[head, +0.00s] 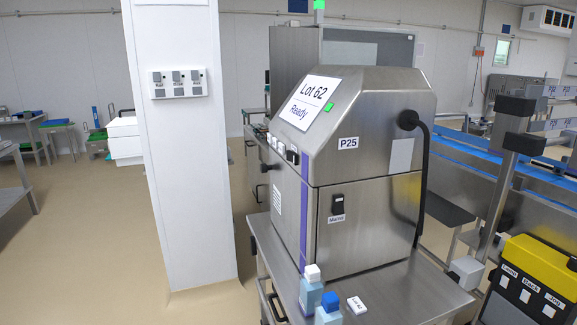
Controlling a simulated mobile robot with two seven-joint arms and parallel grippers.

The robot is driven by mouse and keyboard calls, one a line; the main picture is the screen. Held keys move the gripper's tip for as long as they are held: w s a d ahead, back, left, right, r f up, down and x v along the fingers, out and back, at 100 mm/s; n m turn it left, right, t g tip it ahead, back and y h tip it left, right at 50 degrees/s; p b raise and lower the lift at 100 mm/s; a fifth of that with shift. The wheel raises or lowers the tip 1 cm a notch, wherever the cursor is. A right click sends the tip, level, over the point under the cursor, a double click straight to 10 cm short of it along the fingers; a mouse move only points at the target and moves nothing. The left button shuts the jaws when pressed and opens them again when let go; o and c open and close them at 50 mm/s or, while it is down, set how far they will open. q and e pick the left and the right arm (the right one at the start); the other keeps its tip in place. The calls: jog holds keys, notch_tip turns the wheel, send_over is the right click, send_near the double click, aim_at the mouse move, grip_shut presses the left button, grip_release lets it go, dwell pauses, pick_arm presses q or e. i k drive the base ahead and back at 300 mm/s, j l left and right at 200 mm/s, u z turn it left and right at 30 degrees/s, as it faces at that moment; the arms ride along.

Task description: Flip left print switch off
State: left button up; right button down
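A steel machine marked P25 (375,140) stands on a steel cart. Its sloped screen (309,101) reads "Lot 62 Ready" and has a green patch. A row of small white controls (275,142) and a darker one (292,155) sit below the screen, seen edge-on; I cannot read their labels or positions. A black mains switch (338,205) is on its side panel. I cannot tell which control is the left print switch. Neither gripper is in view.
A yellow and black box (535,285) with switches stands at lower right, near a blue conveyor (470,155). The white pillar (185,200) stands left of the machine.

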aim_at(291, 156)
jog(key=i+j, duration=0.15)
jog(key=j, duration=0.25)
jog(key=i+j, duration=0.15)
jog(key=j, duration=0.25)
jog(key=i+j+z, duration=0.1)
jog(key=j, duration=0.3)
jog(key=i+j, duration=0.15)
jog(key=j, duration=0.3)
jog(key=i+j+z, duration=0.1)
jog(key=j, duration=0.3)
jog(key=i+j, duration=0.15)
jog(key=j, duration=0.3)
jog(key=i+j, duration=0.15)
jog(key=j, duration=0.25)
jog(key=i+j+z, duration=0.1)
jog(key=j, duration=0.35)
